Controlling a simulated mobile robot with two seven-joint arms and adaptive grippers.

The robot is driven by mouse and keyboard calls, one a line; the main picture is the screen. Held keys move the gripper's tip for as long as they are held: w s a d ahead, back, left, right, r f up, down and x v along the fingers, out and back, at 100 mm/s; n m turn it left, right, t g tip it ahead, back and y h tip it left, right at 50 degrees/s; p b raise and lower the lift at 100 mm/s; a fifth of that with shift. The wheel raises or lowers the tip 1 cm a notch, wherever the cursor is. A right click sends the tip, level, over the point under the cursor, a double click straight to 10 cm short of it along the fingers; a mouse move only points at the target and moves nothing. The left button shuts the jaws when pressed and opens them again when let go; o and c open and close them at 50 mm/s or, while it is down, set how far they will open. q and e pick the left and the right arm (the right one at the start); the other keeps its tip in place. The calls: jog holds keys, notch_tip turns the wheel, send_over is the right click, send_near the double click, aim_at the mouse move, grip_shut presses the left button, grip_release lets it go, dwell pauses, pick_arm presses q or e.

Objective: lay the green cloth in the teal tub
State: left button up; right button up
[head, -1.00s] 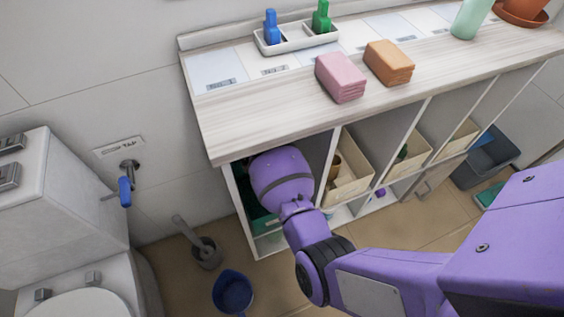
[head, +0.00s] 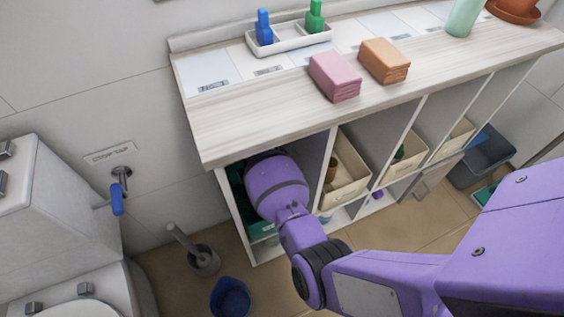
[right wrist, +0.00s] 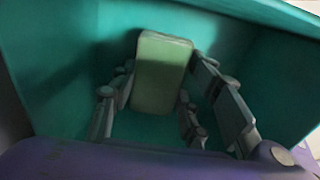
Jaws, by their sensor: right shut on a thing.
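The green cloth (right wrist: 160,83), a pale folded block, is between the fingers of my right gripper (right wrist: 158,95) in the right wrist view. The gripper is shut on it. Teal walls of the tub (right wrist: 60,65) surround cloth and fingers, so both are inside the tub; I cannot tell whether the cloth touches the bottom. In the head view a little of the teal tub (head: 259,229) shows in the leftmost compartment of the shelf unit. My right wrist reaches in there and hides the gripper and cloth. My left gripper is not in view.
The shelf unit's countertop (head: 240,125) overhangs my right wrist, and a divider (head: 323,170) stands close on its right. A cream bin (head: 347,170) fills the neighbouring compartment. A toilet brush (head: 195,250) and a blue bucket (head: 230,297) stand on the floor to the left.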

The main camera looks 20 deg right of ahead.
jog(key=o, duration=1)
jog(key=shift+w+r, duration=0.15)
jog(key=shift+w, duration=0.05)
jog(key=shift+r, duration=0.1)
jog(key=shift+a+r, duration=0.1)
jog(key=shift+r, duration=0.25)
notch_tip(320, 180, up, 8)
jog(key=p, duration=0.2)
jog(key=shift+f+p, duration=0.2)
jog(key=shift+p, duration=0.15)
jog(key=shift+r, duration=0.1)
